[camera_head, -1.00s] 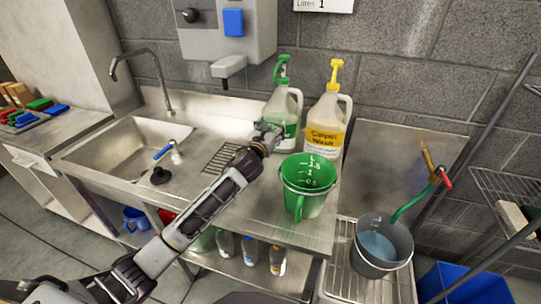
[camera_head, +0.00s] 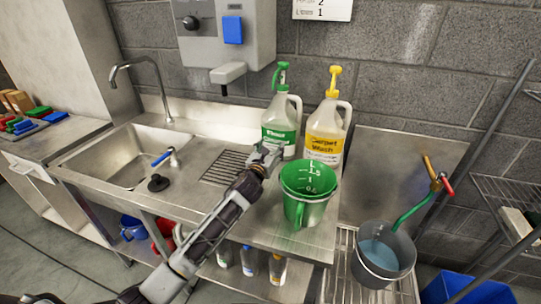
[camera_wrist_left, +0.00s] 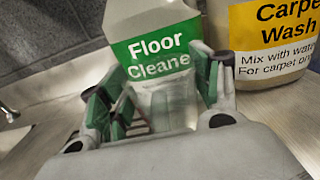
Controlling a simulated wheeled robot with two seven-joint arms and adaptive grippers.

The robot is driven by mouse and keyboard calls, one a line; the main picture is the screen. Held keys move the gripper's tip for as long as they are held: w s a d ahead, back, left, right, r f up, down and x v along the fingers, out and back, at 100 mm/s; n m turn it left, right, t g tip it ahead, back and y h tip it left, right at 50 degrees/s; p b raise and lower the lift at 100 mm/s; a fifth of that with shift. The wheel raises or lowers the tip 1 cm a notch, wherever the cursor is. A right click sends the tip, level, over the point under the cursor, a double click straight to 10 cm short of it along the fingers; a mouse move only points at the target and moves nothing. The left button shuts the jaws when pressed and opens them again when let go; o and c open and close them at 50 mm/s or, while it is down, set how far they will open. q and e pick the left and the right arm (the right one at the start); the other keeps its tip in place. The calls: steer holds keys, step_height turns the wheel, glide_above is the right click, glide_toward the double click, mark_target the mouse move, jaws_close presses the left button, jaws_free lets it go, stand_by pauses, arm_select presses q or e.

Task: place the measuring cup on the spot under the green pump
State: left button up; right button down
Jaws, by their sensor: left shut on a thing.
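A clear measuring cup (camera_wrist_left: 165,105) sits between the fingers of my left gripper (camera_wrist_left: 160,95) in the left wrist view. The left gripper (camera_head: 266,155) is shut on it, directly in front of the floor cleaner bottle; the cup is hard to make out in the head view. The white floor cleaner bottle (camera_head: 281,115), with a green label, carries the green pump (camera_head: 281,74). In the wrist view its label (camera_wrist_left: 158,50) is just beyond the cup. I cannot tell whether the cup's base touches the counter. My right gripper is not in view.
A carpet wash bottle (camera_head: 327,125) with a yellow pump stands just right of the floor cleaner. A green graduated bucket (camera_head: 305,205) stands close to the right of my left gripper. A sink (camera_head: 125,155) and drain grate (camera_head: 223,166) lie to the left. A grey bucket (camera_head: 383,255) is lower right.

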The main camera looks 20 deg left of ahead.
arm_select(q)
steer(key=shift+f, duration=1.35)
steer(key=shift+f+b, duration=0.1)
steer(key=shift+b, duration=0.2)
steer(key=o, duration=0.9)
steer(key=shift+o, duration=0.5)
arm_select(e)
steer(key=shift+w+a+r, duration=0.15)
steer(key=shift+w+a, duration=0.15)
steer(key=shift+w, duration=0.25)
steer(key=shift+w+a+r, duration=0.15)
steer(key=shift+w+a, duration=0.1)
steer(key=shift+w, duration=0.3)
arm_select(q)
steer(key=shift+s, duration=0.15)
